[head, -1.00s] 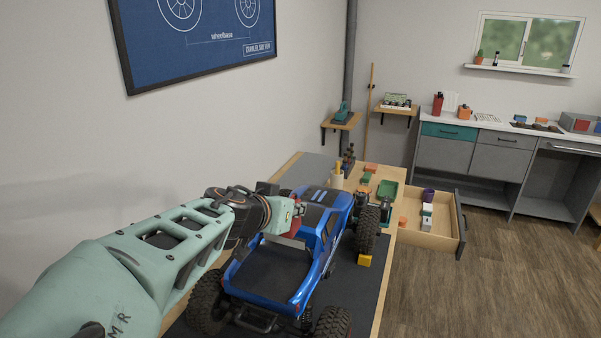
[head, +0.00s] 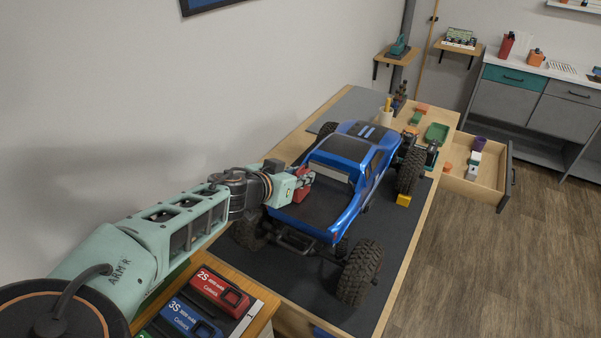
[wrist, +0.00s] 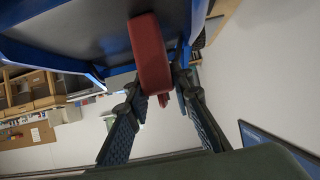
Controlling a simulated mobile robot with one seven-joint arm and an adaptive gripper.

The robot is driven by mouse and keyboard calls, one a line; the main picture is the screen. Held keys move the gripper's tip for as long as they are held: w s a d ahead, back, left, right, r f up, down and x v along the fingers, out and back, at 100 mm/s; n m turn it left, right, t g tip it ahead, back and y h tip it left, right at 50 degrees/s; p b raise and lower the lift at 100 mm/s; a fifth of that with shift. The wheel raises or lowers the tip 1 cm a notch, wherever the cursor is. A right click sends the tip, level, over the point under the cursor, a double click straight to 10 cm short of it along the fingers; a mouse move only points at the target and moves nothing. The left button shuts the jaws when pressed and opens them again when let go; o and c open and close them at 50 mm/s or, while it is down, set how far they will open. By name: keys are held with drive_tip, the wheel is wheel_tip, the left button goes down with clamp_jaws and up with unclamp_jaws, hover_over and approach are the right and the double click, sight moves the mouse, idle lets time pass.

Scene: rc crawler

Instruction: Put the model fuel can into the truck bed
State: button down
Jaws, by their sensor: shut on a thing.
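The red model fuel can (head: 302,191) is held between the fingers of my gripper (head: 303,179). In the wrist view, the can (wrist: 149,52) is a red block between the two dark fingers (wrist: 160,90). The blue truck (head: 362,155) stands on the dark mat, its open bed towards me. My gripper reaches in from the left, and the can appears at the left side of the dark truck bed (head: 318,212), close behind the cab. I cannot tell whether the can touches the bed floor. The fingers partly hide the can.
Red and blue battery packs (head: 220,290) lie at the near edge of the bench. A yellow block (head: 403,200) sits right of the truck. An open drawer (head: 480,187) sticks out at the right. The wall is close on the left.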

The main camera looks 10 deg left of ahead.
drive_tip(key=shift+f, duration=0.15)
drive_tip(key=c, duration=1.7)
unclamp_jaws()
drive_tip(key=shift+r, duration=0.3)
